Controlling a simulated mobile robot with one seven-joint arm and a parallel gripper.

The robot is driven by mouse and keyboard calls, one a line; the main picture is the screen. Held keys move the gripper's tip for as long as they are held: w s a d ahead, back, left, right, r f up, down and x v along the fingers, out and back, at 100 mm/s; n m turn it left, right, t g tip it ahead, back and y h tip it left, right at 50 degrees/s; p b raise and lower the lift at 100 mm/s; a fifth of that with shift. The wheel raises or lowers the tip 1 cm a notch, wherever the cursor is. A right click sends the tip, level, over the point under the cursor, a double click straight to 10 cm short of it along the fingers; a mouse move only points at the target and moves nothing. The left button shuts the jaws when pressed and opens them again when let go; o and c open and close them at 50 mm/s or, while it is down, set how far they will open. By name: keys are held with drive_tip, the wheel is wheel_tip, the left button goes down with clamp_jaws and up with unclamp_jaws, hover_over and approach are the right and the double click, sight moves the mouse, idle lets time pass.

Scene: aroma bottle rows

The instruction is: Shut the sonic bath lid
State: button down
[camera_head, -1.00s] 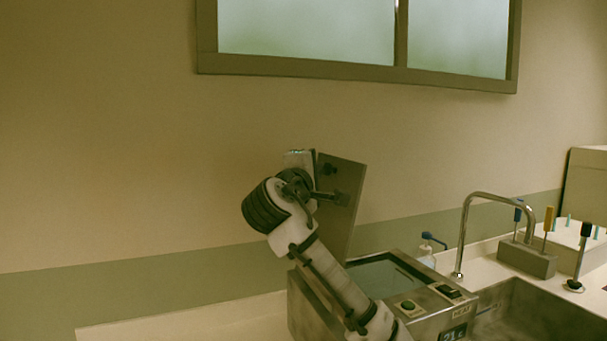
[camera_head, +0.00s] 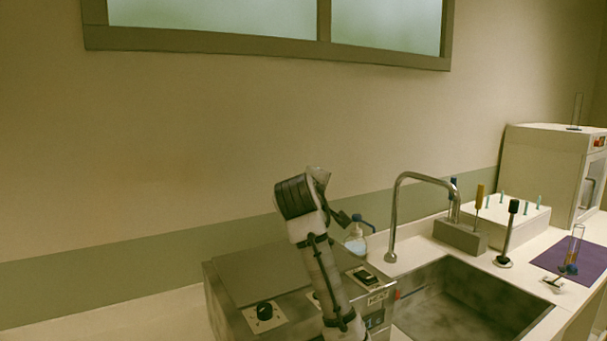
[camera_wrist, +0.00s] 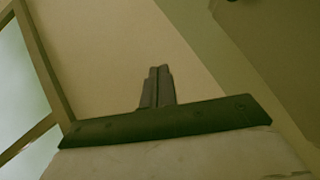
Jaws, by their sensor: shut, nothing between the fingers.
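The sonic bath (camera_head: 222,318) is a metal box on the counter, left of the sink. Its grey lid (camera_head: 262,270) lies flat over the top in the head view, and the basin opening no longer shows. My arm hides the right part of the lid and some of the front panel. My gripper (camera_head: 349,217) is raised above the bath's right side, apart from the lid. In the wrist view my gripper (camera_wrist: 158,84) has its fingers together with nothing between them, facing the wall and window.
A wash bottle (camera_head: 356,243) stands behind the bath, close to my gripper. A curved tap (camera_head: 397,200) rises over the metal sink (camera_head: 460,308) to the right. A tool block (camera_head: 460,237) and a white box (camera_head: 545,160) stand farther right.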

drive_tip(key=w+d+f+g, duration=0.1)
drive_tip(key=f, duration=0.2)
drive_tip(key=d+f+m+y, duration=0.1)
drive_tip(key=f, duration=0.3)
drive_tip(key=w+d+f+m+g+y+p, duration=0.1)
drive_tip(key=d+f, duration=0.1)
drive_tip(key=f, duration=0.1)
drive_tip(key=shift+w+f+g, duration=0.15)
drive_tip(key=shift+w+g, duration=0.15)
drive_tip(key=shift+d+f+m, duration=0.1)
drive_tip(key=shift+f+m, duration=0.3)
drive_tip(key=shift+f, duration=0.4)
drive_tip(key=shift+f+g, duration=0.15)
drive_tip(key=shift+g, duration=0.15)
